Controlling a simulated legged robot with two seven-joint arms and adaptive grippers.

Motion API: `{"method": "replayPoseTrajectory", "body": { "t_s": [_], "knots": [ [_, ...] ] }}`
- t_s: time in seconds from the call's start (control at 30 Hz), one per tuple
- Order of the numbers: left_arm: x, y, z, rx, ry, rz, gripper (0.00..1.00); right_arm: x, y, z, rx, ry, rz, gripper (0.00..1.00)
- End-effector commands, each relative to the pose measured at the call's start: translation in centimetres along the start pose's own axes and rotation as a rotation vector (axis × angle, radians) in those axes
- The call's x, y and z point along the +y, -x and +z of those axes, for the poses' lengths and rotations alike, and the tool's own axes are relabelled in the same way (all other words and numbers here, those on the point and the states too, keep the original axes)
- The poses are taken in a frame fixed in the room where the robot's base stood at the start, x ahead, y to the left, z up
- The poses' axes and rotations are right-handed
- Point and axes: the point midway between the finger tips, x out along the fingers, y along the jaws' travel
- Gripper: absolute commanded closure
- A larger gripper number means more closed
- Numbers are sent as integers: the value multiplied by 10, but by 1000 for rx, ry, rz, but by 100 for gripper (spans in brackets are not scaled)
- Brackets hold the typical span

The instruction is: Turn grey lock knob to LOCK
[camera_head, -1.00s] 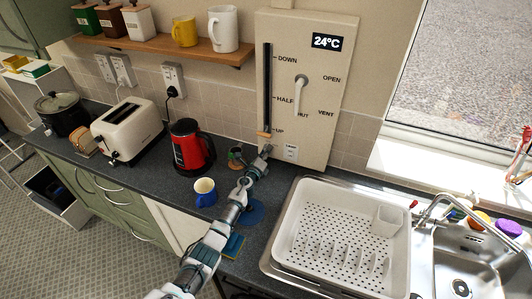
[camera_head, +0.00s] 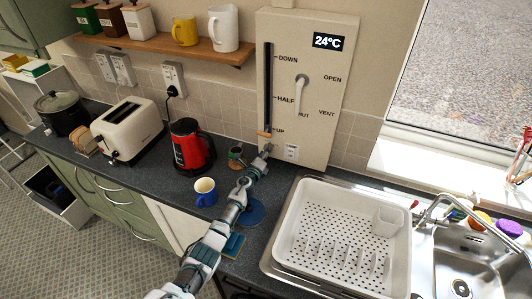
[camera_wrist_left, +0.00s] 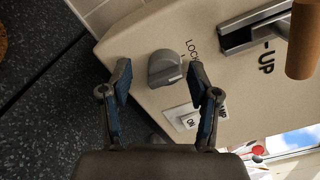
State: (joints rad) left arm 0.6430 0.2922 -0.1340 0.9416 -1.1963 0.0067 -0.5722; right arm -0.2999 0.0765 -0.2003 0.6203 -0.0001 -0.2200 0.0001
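The grey lock knob (camera_wrist_left: 165,68) sticks out of the cream wall panel (camera_wrist_left: 140,35) in the left wrist view. The word LOCK (camera_wrist_left: 191,50) is printed to its upper right, partly hidden by a finger. My left gripper (camera_wrist_left: 160,78) is open, with one fingertip on each side of the knob and gaps between. I cannot tell how deep the fingers reach around it. In the head view my left gripper (camera_head: 265,152) is at the panel's lower left corner and hides the knob. My right gripper is not in view.
A slider with a wooden handle (camera_head: 264,134) is just above my left gripper. A white switch plate (camera_head: 291,151) is close on its right. A lever (camera_head: 300,95) is higher on the panel.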

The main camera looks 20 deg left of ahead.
Motion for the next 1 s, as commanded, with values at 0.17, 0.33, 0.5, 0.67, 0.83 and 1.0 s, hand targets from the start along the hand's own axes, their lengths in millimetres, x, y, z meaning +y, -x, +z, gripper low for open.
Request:
{"method": "replayPoseTrajectory", "body": {
  "t_s": [0.17,0.33,0.5,0.67,0.83,1.0],
  "knots": [
    [-1,0,1,0,-2,-2,39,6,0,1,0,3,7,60],
    [-3,6,6,-7,-11,-6,39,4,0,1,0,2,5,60],
    [-3,22,5,-4,-15,-7,39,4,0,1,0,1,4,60],
    [2,52,1,1,-3,-3,39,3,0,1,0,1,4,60],
    [3,87,-1,4,0,1,39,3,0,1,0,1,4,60],
    [3,110,0,1,1,2,39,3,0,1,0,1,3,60]
  ]
}}
